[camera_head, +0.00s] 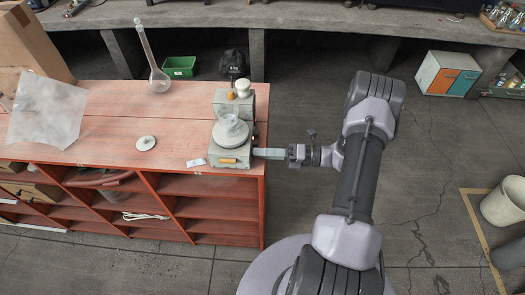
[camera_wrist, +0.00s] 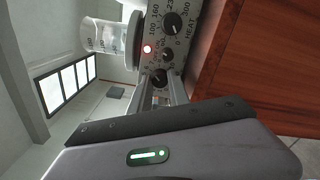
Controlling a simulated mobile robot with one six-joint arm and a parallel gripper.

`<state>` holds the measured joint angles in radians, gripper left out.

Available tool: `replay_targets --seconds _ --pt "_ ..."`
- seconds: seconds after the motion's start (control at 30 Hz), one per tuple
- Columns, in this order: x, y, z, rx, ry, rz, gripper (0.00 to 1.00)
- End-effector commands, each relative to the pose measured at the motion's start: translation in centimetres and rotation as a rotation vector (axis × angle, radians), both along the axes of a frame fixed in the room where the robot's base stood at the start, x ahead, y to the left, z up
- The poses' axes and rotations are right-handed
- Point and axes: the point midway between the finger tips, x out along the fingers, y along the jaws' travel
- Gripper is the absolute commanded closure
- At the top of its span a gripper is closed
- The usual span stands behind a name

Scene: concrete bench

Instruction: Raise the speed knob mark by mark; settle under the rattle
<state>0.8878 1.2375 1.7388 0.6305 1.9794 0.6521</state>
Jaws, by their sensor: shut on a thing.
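A grey stirring hotplate (camera_head: 229,152) stands at the right end of the red bench, with a clear glass beaker (camera_head: 231,128) on its round top plate. A lower dark knob (camera_wrist: 160,77), seemingly the speed knob, sits between the fingertips. My gripper (camera_head: 262,153) is shut on it; it also shows in the wrist view (camera_wrist: 160,84). The fingers hide its marks. The beaker (camera_wrist: 100,35) looks upright on the plate.
A white disc (camera_head: 146,142), a small white card (camera_head: 196,162), a long-necked flask (camera_head: 159,80) and a clear crumpled sheet (camera_head: 47,110) lie or stand on the bench (camera_head: 105,150). Behind the hotplate is a device with a white knob (camera_head: 243,88).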

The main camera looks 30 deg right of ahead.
Motion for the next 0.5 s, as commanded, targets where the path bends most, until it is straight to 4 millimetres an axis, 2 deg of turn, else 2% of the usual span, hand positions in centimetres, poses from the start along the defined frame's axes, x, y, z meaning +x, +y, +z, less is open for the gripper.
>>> replay_targets --seconds 0.13,0.4,0.43,0.5 --pt "-0.01 0.0 0.06 0.074 0.11 0.001 1.0" --pt "-0.01 -0.01 -0.02 0.081 0.12 0.001 1.0" --pt "-0.01 0.0 -0.03 0.081 0.12 0.001 0.74" --pt "-0.01 -0.01 -0.02 0.081 0.12 0.001 0.6"
